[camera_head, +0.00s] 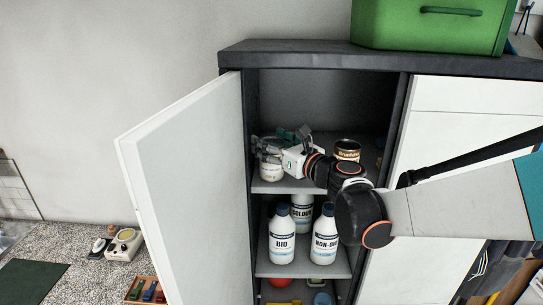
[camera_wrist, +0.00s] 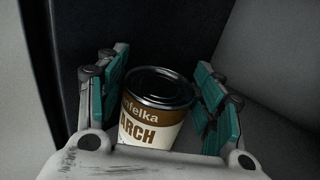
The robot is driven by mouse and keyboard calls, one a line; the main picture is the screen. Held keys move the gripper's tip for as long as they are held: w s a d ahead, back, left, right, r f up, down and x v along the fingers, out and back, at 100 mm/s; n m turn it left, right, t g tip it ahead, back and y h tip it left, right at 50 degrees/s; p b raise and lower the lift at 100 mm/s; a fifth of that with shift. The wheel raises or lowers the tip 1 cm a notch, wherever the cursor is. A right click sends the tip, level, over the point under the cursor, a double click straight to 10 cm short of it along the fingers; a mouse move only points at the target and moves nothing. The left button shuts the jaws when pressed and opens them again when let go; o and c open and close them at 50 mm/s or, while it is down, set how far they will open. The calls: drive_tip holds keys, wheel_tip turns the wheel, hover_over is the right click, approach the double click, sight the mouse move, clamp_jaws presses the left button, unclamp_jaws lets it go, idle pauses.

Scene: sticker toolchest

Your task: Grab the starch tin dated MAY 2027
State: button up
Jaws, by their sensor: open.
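A starch tin (camera_wrist: 156,112) with a dark lid, a brown band and a cream label reading "ARCH" stands between the teal-padded fingers of my gripper (camera_wrist: 164,95) in the wrist view. The fingers are open, with gaps to the tin on both sides. In the head view my gripper (camera_head: 272,146) reaches onto the upper shelf at its left, around this pale tin (camera_head: 271,171), which is partly hidden. A second tin (camera_head: 347,150) with a brown label stands farther right on that shelf, partly behind my arm. No date is readable on either tin.
The cabinet's left door (camera_head: 190,190) stands open. Bottles labelled BIO (camera_head: 282,240), NON-BIO (camera_head: 324,240) and COLOUR (camera_head: 301,212) stand on the shelf below. A green toolbox (camera_head: 430,25) sits on top. The cabinet's side walls are close to my gripper.

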drive_tip(key=c, duration=1)
drive_tip(key=shift+r, duration=0.1)
